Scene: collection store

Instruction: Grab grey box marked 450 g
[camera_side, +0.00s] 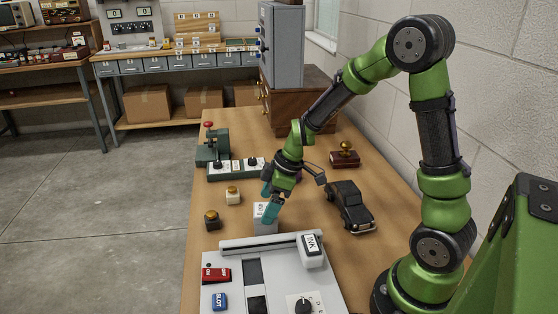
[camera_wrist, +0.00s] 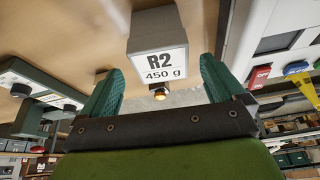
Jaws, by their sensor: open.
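The grey box (camera_wrist: 158,33) is marked "R2" and "450 g" on a white label in the wrist view. It also stands on the table in the side view (camera_side: 262,222), just behind the grey panel, partly covered by a finger. My gripper (camera_side: 268,202) is open, with its teal fingers pointing down at the box. In the wrist view the two fingers of my gripper (camera_wrist: 160,72) are spread, one to each side of the box's label face. I cannot tell whether either finger touches the box.
A grey panel (camera_side: 222,255) with a bar, buttons and a knob lies in front of the box. A black toy car (camera_side: 350,206) stands close on the right. A green switch strip (camera_side: 232,172) lies behind.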

